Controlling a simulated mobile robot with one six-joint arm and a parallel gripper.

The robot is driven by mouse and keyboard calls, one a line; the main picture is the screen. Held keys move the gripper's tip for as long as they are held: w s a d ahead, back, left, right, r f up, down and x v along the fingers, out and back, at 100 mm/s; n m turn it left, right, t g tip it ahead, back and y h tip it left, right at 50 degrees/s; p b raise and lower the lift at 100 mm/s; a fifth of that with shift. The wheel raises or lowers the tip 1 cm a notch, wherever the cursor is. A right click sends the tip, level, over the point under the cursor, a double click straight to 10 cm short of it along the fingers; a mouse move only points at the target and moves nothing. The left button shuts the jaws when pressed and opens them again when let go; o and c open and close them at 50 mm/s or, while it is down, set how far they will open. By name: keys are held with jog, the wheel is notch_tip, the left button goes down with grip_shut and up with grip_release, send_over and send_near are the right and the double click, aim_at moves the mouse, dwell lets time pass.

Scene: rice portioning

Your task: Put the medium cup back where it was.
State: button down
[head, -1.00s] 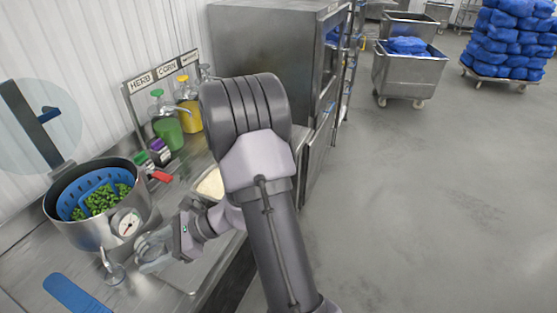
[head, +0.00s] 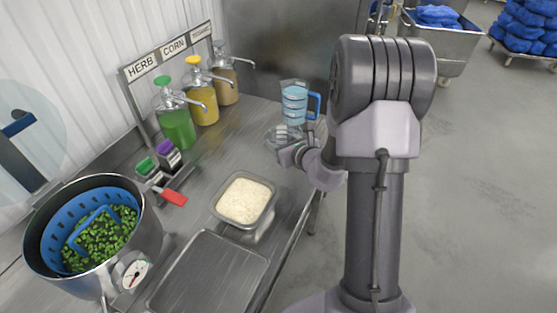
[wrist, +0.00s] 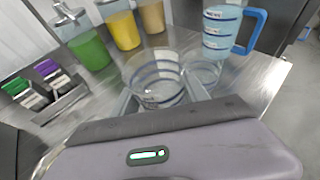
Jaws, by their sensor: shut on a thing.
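The medium cup, a clear cup with dark blue bands (wrist: 155,84), is between the fingers of my gripper (wrist: 165,104) in the wrist view. My gripper (head: 280,150) is shut on it at the far right of the steel counter, near the jug. In the head view the clear cup (head: 281,134) shows only faintly. A second clear cup (wrist: 204,73) stands just beyond and right of the held one. Whether the held cup touches the counter I cannot tell.
A measuring jug with a blue handle (head: 294,104) stands close behind. Pump bottles (head: 176,126) line the wall side. A rice pan (head: 244,200), an empty tray (head: 208,275) and a pot of green pieces (head: 95,238) are nearer. Bare counter (head: 222,150) lies left of my gripper.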

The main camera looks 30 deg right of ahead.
aim_at(282, 173)
jog(key=f+b, duration=0.2)
jog(key=f, duration=0.3)
jog(key=f+b, duration=0.1)
jog(key=f, duration=0.3)
jog(key=shift+s+d+f+b, duration=0.2)
jog(key=shift+f+b, duration=0.15)
jog(key=shift+f, duration=0.2)
jog(key=c, duration=0.6)
grip_release()
jog(key=shift+r, duration=0.1)
